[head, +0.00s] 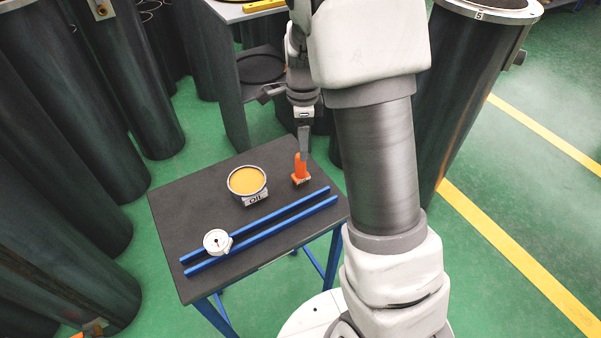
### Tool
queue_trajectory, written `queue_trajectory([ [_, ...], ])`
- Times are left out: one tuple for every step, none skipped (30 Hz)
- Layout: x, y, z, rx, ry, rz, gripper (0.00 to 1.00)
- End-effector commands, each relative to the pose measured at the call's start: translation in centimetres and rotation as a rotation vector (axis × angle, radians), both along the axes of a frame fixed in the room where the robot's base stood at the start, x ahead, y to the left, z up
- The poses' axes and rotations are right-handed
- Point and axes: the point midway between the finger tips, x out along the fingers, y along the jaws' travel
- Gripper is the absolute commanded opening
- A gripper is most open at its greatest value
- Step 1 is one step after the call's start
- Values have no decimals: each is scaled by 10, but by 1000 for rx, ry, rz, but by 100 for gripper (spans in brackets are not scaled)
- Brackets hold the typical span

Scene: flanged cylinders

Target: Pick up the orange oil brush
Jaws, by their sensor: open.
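The orange oil brush (300,167) stands upright at the back right of the dark table top, with a pale base on the table. My gripper (304,148) points down right at the brush, with its fingers at the brush's upper end. The jaws are open. One finger shows in front of or beside the handle; the other is hard to make out. I cannot tell whether the fingers touch the brush.
A round oil tin (247,181) stands left of the brush. Two blue rails (285,222) cross the table front, with a white dial gauge (217,241) at their left end. Dark flanged cylinders (65,130) crowd the left; another (470,70) stands right. A grey stand (232,85) is behind.

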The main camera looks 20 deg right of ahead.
Motion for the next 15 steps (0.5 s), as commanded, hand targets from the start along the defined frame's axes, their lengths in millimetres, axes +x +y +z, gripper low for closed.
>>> queue_trajectory([
  [0,0,-3,0,1,0,70],
  [0,0,-4,0,0,0,70],
  [0,0,-7,0,0,0,70],
  [0,1,-9,0,0,1,70],
  [0,1,-13,0,1,1,70],
  [-1,2,-18,0,2,1,70],
  [-1,2,-23,0,2,1,70],
  [-1,3,-29,-1,2,1,70],
  [-2,4,-35,0,3,1,70],
  [-1,4,-39,-1,2,1,70],
  [-1,4,-43,-1,2,0,70],
  [-1,4,-48,0,3,1,70],
  [-1,4,-51,-1,2,1,70],
  [-1,4,-53,-1,1,2,70],
  [-1,4,-55,0,0,2,70],
])
